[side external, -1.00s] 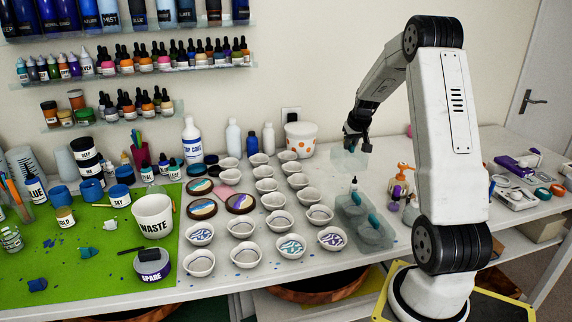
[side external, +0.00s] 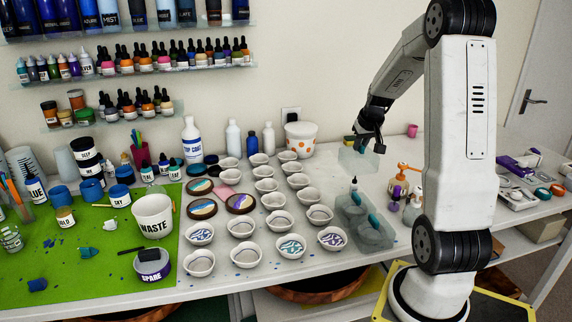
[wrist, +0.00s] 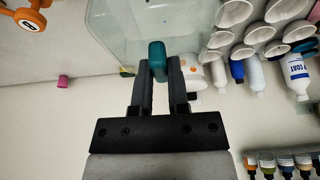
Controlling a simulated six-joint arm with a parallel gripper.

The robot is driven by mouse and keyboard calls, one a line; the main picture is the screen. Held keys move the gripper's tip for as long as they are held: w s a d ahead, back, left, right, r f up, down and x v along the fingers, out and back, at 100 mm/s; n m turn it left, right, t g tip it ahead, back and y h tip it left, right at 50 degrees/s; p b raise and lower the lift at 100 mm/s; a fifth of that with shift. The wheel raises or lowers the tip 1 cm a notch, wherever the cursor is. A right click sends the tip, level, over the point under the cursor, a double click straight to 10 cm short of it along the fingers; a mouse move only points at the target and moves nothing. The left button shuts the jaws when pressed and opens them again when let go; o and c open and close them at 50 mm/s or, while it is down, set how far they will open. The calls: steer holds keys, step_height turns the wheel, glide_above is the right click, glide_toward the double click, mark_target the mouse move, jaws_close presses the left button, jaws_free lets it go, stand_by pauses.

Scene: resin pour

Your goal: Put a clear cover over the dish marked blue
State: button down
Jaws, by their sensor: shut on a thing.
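My gripper (side external: 366,146) is shut on the teal knob (wrist: 157,58) of a clear cover (side external: 356,160). It holds the cover in the air above the back of the table, right of the dish rows. In the wrist view the clear cover (wrist: 120,28) spreads out beyond my fingertips. Several white dishes stand in rows left of it. Three at the front hold coloured swirls: a blue-purple one (side external: 200,234), a teal-blue one (side external: 291,247) and a purple one (side external: 332,239). I cannot read which dish is marked blue.
More clear covers with teal knobs (side external: 366,232) stand right of the dishes, beside a dark-tipped dropper. An orange-dotted white pot (side external: 301,139) and white bottles stand at the back. Orange-topped pump bottles (side external: 403,180) stand near my arm. A green mat (side external: 95,265) lies left.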

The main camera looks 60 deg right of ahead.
stand_by(0.3)
steer(key=w+a+f+n+t+y, duration=0.15)
steer(key=w+a+n, duration=0.25)
steer(key=w+a, duration=0.4)
steer(key=w+a+f+n+g+y, duration=0.1)
steer(key=w+a+n+y, duration=0.1)
steer(key=w+a+n, duration=0.6)
steer(key=w+a+f+n+y, duration=0.1)
steer(key=w+a+n, duration=0.1)
steer(key=w+a, duration=0.2)
steer(key=w+a+f+n+y, duration=0.1)
steer(key=w+a, duration=0.3)
steer(key=a, duration=0.6)
steer(key=w+a+f+n+y, duration=0.1)
steer(key=w+a+n, duration=0.2)
steer(key=w+a, duration=0.2)
steer(key=a, duration=0.3)
steer(key=shift+f, duration=0.2)
steer(key=shift+f, duration=3.3)
steer(key=shift+f, duration=0.25)
